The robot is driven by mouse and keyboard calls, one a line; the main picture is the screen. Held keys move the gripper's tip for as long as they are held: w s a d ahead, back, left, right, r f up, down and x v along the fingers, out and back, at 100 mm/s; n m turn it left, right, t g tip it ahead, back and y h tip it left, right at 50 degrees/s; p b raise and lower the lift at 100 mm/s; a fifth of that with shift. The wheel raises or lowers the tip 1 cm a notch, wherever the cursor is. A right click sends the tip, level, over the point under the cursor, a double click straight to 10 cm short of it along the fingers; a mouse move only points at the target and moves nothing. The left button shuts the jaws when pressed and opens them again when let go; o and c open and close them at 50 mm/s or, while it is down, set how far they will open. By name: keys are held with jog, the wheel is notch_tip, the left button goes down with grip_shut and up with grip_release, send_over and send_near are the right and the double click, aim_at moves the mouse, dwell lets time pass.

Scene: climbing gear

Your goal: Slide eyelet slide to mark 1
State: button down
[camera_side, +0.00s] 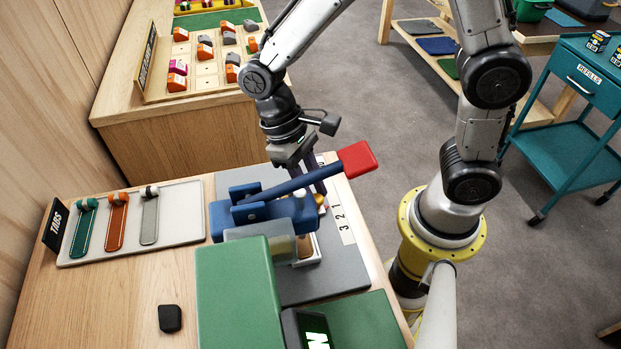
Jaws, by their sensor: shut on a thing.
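A blue press (250,211) with a long lever ending in a red grip (357,159) stands on a grey mat (347,272). The eyelet slide (321,202), a small yellowish piece, is at the press's right side, mostly hidden. My gripper (318,188) points down behind the lever, with its fingers shut on the slide; the lever hides part of the grip. A white strip (341,222) with the numerals 1, 2 and 3 lies just right of the slide. I cannot tell exactly which numeral the slide lines up with.
The lever passes close in front of my fingers. Green blocks (237,295) and a small display (315,331) stand in front of the press. A tray (185,212) with several tabs lies left. A black piece (170,318) lies front left. The mat's right front is clear.

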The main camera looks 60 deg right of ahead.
jog(key=c, duration=0.6)
grip_release()
jog(key=shift+c, duration=0.2)
jog(key=v, duration=1.4)
jog(key=shift+d, duration=0.15)
jog(key=s+d+r+t, duration=0.1)
jog(key=s+d+t, duration=0.9)
jog(key=s+d, duration=0.1)
jog(key=shift+s+d, duration=0.25)
